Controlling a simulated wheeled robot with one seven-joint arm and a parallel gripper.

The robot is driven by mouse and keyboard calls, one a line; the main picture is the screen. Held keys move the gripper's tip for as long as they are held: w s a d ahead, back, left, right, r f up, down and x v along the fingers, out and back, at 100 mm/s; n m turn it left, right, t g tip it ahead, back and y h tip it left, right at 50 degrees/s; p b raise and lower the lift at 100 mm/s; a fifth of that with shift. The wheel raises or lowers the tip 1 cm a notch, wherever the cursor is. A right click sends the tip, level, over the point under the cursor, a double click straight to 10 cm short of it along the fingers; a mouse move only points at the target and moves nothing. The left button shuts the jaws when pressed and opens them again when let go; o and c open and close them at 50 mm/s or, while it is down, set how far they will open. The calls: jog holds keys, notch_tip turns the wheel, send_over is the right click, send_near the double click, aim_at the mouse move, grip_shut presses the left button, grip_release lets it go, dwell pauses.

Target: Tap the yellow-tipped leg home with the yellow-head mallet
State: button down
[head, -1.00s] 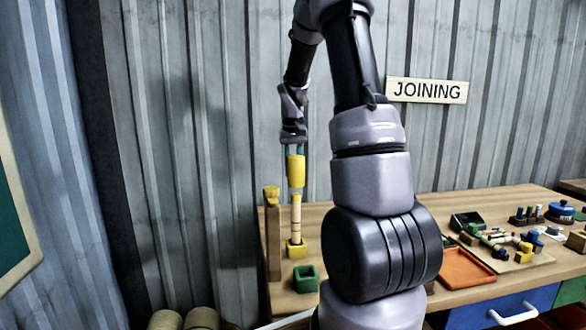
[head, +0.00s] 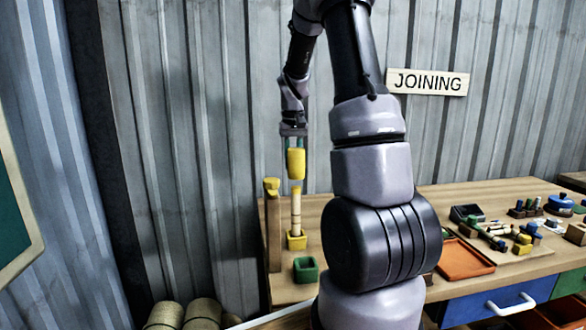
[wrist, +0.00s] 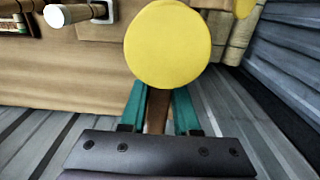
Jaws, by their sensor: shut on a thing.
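My gripper (head: 294,146) is shut on the mallet's brown handle (wrist: 157,112), which shows between the teal fingers in the wrist view. The mallet's yellow head (head: 296,164) hangs just above the pale leg; its round face (wrist: 168,45) fills the upper middle of the wrist view. The leg (head: 296,212) stands upright, its yellow tip (head: 296,190) directly under the mallet head. A small gap seems to lie between them. The leg's foot is in a yellow block (head: 297,241) on the bench. How deep it sits is hidden.
A wooden post with a yellow top (head: 272,228) stands close left of the leg. An empty-looking green block (head: 306,268) sits in front. Farther right are an orange tray (head: 463,260) and several small parts on the wooden bench (head: 490,197). A corrugated wall rises behind.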

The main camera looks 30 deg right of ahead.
jog(key=shift+r, duration=0.25)
jog(key=shift+r, duration=2.45)
